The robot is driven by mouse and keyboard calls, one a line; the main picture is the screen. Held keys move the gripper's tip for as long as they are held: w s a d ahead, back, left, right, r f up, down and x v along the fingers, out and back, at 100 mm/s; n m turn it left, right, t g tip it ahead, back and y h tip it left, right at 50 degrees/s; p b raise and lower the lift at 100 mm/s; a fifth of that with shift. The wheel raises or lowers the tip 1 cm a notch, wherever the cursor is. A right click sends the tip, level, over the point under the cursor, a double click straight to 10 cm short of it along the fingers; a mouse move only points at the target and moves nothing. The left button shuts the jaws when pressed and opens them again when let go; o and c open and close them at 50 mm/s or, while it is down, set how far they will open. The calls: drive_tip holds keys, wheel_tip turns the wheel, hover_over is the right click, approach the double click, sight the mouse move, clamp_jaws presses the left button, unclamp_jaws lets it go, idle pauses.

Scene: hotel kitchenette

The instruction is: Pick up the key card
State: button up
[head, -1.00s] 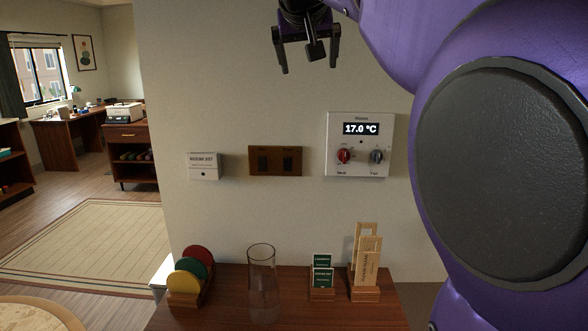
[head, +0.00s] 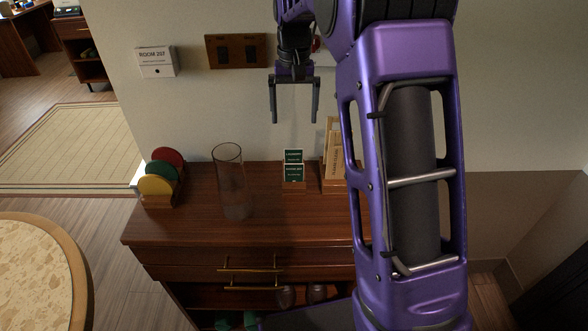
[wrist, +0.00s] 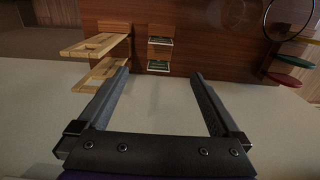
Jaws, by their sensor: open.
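Two small green cards with white print stand in a wooden holder on the cabinet top, a rear card (head: 293,156) and a front card (head: 293,174). They look like the key cards, but I cannot read which is which. My gripper (head: 294,120) points down, open and empty, above and apart from the cards. In the wrist view the cards (wrist: 160,65) show just beyond and between the open fingertips (wrist: 160,74).
Wooden tags (head: 334,150) stand right of the cards, partly behind my arm. A clear glass vase (head: 232,185) and a rack of coloured discs (head: 160,184) stand to the left. The wall behind carries a switch plate (head: 236,51) and a white box (head: 156,62).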

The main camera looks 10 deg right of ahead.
drive_tip(key=b, duration=0.1)
hover_over(294, 170)
drive_tip(key=f, duration=0.8)
drive_tip(key=w+f, duration=0.1)
drive_tip(key=f, duration=0.2)
drive_tip(key=shift+d+f, duration=0.1)
drive_tip(key=shift+f, duration=0.3)
drive_tip(key=f, duration=0.2)
drive_tip(key=s+f, duration=0.1)
drive_tip(key=f, duration=0.1)
drive_tip(key=shift+f+b, duration=0.3)
drive_tip(key=shift+f, duration=0.45)
drive_tip(key=c, duration=1.4)
